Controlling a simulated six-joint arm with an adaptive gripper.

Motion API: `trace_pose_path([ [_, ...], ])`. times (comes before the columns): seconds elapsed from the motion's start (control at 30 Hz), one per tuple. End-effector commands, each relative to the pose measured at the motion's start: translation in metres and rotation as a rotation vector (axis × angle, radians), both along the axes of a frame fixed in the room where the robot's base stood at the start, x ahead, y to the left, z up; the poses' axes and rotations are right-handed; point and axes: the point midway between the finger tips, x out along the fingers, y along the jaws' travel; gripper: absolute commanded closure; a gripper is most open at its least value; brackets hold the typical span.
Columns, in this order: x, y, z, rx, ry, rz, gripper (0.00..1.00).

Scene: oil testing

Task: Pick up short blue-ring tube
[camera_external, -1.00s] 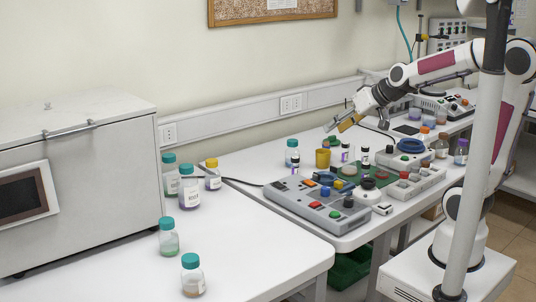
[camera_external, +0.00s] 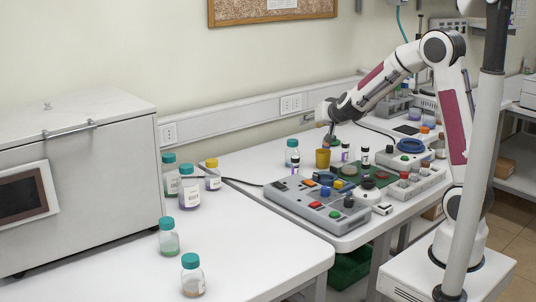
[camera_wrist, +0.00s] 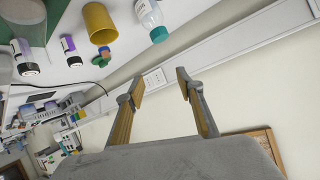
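I cannot single out the short blue-ring tube for sure. Two small dark-capped tubes with purple-and-white labels, one (camera_wrist: 68,50) near the yellow cup and one (camera_wrist: 23,57) further left, show in the wrist view. A small blue-and-green piece (camera_wrist: 102,56) lies by the cup's mouth; its shape is unclear.
The yellow cup (camera_external: 323,159) and a teal-capped bottle (camera_external: 292,153) stand at the back of the bench. A grey button box (camera_external: 318,206) is in front. More bottles (camera_external: 188,188) stand left. The wall rail (camera_external: 258,117) runs behind.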

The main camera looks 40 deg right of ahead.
Motion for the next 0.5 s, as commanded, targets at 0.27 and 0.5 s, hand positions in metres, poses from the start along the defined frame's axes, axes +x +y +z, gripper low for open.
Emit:
trace_pose_path([
  [0.27,0.019,-0.039,-0.042,-0.083,0.004,-0.172,0.63],
  [0.5,0.019,-0.071,-0.078,-0.173,0.025,-0.319,0.63],
])
